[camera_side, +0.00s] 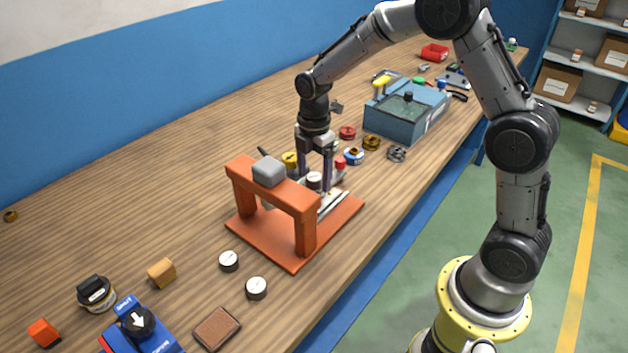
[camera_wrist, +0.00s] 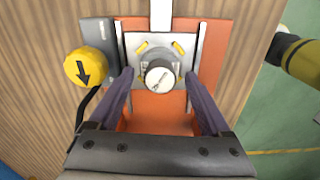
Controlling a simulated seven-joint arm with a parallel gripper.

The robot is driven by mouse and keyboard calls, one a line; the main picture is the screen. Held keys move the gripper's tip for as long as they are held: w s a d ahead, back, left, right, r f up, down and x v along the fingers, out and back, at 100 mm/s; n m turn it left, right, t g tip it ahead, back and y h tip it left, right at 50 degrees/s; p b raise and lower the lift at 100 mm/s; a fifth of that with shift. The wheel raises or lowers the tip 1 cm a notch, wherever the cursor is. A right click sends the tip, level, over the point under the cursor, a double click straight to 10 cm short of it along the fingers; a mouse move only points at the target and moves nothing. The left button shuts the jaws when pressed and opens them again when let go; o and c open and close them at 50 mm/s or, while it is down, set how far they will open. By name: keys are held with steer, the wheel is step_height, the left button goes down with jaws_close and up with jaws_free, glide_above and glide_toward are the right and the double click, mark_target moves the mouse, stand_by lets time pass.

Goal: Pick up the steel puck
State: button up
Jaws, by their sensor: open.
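A small dark-sided puck with a white, marked top (camera_side: 314,180) sits on a grey holder in the orange press-like fixture. It also shows in the wrist view as a white-topped cylinder (camera_wrist: 159,76). My gripper (camera_side: 316,174) points down over it. In the wrist view the two fingertips (camera_wrist: 159,80) are apart, one on each side of the puck, with gaps visible. Two similar white-topped dark pucks stand on the bench in front of the fixture, one at left (camera_side: 228,261) and one at right (camera_side: 256,288). I cannot tell from markings which is the steel one.
The orange fixture's arch (camera_side: 270,190), with a grey block (camera_side: 269,172) on top, stands close in front of my gripper. A yellow knob (camera_wrist: 86,68) is left of the holder. Several coloured spools and a blue machine (camera_side: 405,115) stand behind.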

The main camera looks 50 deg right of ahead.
steer(key=shift+f, duration=0.15)
jaws_close()
stand_by(0.4)
